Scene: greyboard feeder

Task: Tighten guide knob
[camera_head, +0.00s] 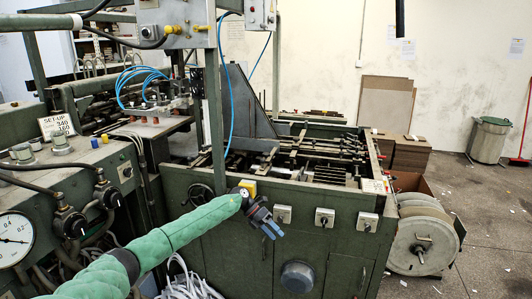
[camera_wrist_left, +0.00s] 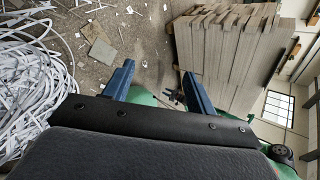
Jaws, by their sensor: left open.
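The left arm in its green sleeve reaches in from the lower left of the head view. Several small dark knobs and clamps sit on the machine's feeder bed (camera_head: 330,150); I cannot tell which one is the guide knob. My right gripper is not in view.
A large reel (camera_head: 422,243) stands at the machine's right end. The left wrist view shows a greyboard stack (camera_wrist_left: 225,55) and a heap of paper strips (camera_wrist_left: 35,70) on the floor.

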